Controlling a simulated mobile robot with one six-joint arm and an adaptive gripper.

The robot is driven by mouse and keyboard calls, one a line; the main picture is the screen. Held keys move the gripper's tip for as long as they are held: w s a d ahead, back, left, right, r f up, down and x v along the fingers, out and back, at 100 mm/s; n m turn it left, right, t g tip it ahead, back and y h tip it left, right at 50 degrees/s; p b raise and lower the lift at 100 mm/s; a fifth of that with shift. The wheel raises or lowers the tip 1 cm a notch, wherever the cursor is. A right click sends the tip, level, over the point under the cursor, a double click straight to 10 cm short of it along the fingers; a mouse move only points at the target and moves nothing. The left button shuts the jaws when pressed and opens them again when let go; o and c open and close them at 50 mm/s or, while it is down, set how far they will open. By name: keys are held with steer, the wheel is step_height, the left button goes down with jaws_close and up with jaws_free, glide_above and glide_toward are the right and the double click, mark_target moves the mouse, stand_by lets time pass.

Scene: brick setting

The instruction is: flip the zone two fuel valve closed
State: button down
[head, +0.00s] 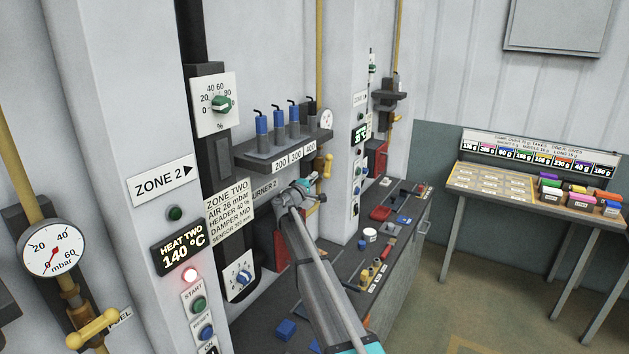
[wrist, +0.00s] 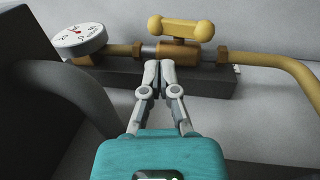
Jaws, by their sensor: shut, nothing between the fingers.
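A fuel valve with a yellow bar handle (wrist: 180,28) sits on a brass body (wrist: 178,52) in the wrist view. The handle lies roughly along the pipe. In the head view the yellow handle (head: 328,165) is small, beyond the burner shelf and below a gauge. My gripper (wrist: 159,65) is shut and empty, its fingertips together in front of the brass body and beside the handle. I cannot tell whether they touch the body. In the head view my gripper (head: 312,179) is close to this valve. The Zone 2 sign (head: 161,181) points right, towards it.
A gauge (wrist: 79,38) is on the same pipe. Another valve with a yellow handle (head: 93,328) and its gauge (head: 53,248) stand at the near left. The burner shelf (head: 283,150) holds blue cylinders above my arm. A cluttered bench (head: 345,300) is below; open floor lies right.

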mark_target(330, 160)
steer(key=p+x, duration=0.1)
steer(key=x, duration=0.8)
steer(key=shift+w+d, duration=0.25)
